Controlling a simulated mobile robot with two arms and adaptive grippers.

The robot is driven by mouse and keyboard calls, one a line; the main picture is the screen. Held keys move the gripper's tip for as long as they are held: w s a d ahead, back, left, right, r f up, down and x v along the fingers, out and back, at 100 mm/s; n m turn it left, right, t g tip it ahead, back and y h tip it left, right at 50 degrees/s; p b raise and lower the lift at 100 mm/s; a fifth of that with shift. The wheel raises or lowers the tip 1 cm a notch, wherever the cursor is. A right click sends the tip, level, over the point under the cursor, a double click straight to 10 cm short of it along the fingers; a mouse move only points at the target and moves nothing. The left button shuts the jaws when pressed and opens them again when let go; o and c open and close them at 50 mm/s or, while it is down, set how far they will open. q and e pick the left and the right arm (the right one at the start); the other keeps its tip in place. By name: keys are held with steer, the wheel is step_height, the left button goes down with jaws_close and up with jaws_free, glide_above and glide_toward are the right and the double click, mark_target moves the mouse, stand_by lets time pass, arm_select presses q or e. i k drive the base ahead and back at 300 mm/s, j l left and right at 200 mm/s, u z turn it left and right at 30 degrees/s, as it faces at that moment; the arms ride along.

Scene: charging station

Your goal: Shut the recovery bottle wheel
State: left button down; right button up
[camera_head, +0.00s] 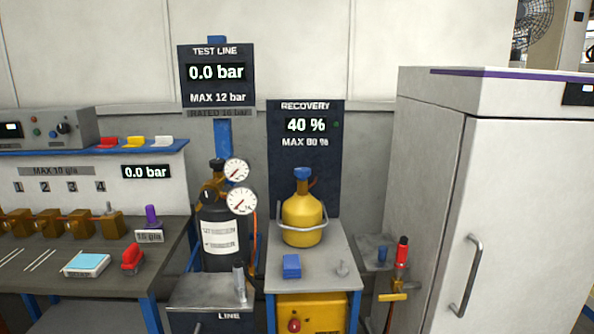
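The yellow recovery bottle (303,214) stands upright on a small grey-topped stand (318,262) in the middle of the view. A blue wheel (302,173) sits on top of its neck. A pale handle or collar loops around the bottle's front. How far the wheel is turned cannot be told from here. The recovery sign (305,125) behind it reads 40 %, with MAX 80 % below. Neither of my grippers shows in this view.
A dark cylinder (221,228) with two gauges stands left of the bottle. A blue block (291,266) lies on the stand's front. A tall white cabinet (520,200) closes off the right. A workbench (90,265) with brass valves is at left.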

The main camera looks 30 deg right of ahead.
mark_target(302, 173)
steer(key=i+l+z, duration=0.15)
steer(key=l, duration=0.2)
steer(key=i+l+z, duration=0.2)
steer(key=l, duration=0.2)
steer(key=i+l+z, duration=0.15)
steer(key=l, duration=0.2)
steer(key=i+l+z, duration=0.2)
steer(key=k+l, duration=0.1)
steer(key=l, duration=0.05)
